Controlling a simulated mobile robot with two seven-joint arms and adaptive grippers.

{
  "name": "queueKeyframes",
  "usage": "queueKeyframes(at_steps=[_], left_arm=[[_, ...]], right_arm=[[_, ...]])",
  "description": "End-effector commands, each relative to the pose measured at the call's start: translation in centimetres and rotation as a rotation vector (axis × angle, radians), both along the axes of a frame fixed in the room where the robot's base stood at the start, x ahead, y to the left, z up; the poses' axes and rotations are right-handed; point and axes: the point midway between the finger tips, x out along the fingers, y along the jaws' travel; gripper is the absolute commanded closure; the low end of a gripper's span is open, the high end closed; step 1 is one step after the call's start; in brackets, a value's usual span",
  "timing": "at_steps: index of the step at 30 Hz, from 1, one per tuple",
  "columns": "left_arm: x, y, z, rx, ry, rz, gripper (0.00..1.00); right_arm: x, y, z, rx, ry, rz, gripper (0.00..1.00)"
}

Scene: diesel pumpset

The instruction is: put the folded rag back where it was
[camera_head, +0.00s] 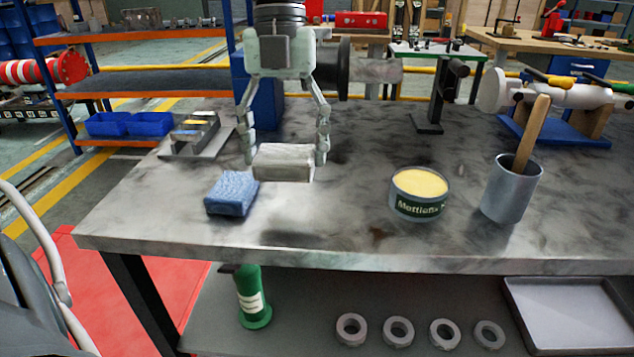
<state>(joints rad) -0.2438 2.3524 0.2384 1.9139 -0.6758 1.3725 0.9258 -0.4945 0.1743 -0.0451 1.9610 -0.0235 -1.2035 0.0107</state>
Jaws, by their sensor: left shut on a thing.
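The folded rag (284,163) appears to be the pale grey, block-shaped bundle between the fingers of my left gripper (284,157). My left gripper points down, with one finger at each side of the rag, and is shut on it. The rag is level, over the left part of the grey mottled bench top (330,225). I cannot tell whether its underside touches the bench. A blue textured block (232,193) lies on the bench just left of and nearer than the rag, apart from it. My right gripper is not in view.
A tin of yellow paste (419,192) and a metal cup (511,189) with a wooden handle stand to the right. A grey metal holder (196,135) lies at the back left. A black stand (438,97) is behind. The bench between rag and tin is clear.

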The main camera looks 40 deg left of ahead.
Motion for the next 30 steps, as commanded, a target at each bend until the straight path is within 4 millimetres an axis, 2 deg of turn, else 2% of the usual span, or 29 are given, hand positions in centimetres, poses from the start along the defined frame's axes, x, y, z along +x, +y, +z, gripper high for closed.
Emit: queueKeyframes(at_steps=[3,8,13,19,25,26,30], left_arm=[[1.4,-1.8,-1.4,0.002,0.004,-0.002,0.74],[2.6,-3.0,-2.4,0.001,0.001,0.000,0.74],[2.7,-3.2,-3.4,-0.001,0.002,0.001,0.74],[2.7,-3.2,-6.2,-0.001,0.002,0.001,0.74],[2.7,-3.2,-6.5,0.000,-0.001,0.001,0.74],[2.7,-3.2,-6.5,-0.001,0.000,0.001,0.27],[2.7,-3.2,-6.5,-0.001,0.000,0.001,0.09]], right_arm=[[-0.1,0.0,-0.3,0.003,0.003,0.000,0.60],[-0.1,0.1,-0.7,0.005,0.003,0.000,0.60],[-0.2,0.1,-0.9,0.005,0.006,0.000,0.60],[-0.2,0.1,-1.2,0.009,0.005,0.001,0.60],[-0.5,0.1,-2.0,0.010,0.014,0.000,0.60],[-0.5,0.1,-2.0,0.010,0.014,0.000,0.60],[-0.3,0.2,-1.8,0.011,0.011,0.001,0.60]])
